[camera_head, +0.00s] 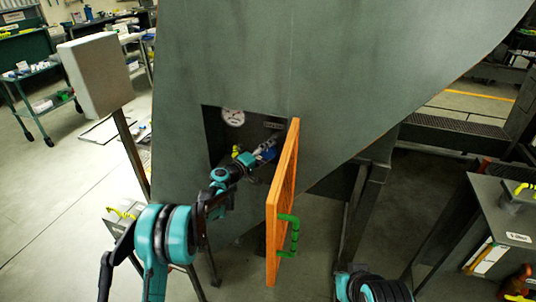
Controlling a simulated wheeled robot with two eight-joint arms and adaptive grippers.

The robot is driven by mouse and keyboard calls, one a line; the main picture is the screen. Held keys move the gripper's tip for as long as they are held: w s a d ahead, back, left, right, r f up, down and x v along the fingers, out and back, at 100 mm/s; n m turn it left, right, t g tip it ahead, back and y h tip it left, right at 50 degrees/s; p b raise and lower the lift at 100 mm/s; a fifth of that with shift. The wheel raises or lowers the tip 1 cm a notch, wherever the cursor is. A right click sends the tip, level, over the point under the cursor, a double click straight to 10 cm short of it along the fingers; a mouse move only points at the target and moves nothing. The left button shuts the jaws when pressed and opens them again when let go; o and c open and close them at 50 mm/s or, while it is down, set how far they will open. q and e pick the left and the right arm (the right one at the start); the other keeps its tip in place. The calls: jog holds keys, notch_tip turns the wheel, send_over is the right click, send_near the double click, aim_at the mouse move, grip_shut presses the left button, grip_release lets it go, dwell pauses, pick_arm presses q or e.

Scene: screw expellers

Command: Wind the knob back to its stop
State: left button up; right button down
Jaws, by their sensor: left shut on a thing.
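My left arm reaches from the lower left into a square opening in the large grey-green machine (330,60). My left gripper (268,147) is shut at the right side of this recess, on what seems to be the knob. A small blue part (268,155) shows at the fingers; the gripper covers most of the knob, so its shape and turn cannot be told. A round white gauge (233,117) sits at the recess's upper left, and a small yellow handle (236,150) sits below it. My right gripper is out of view; only part of the right arm shows at the bottom.
An orange door (283,205) with a green handle (290,235) stands swung open just right of the recess, close to my left gripper. A grey box on a post (92,73) stands at left. A dark cabinet (505,215) stands at right.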

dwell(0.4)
pick_arm(q)
jog(key=o, duration=1.2)
jog(key=shift+c, duration=0.2)
jog(key=shift+a, duration=0.1)
jog(key=f+v, duration=0.1)
jog(key=v, duration=1)
jog(key=shift+s+a+r, duration=0.2)
jog(key=shift+s+r, duration=0.15)
jog(key=shift+r, duration=0.05)
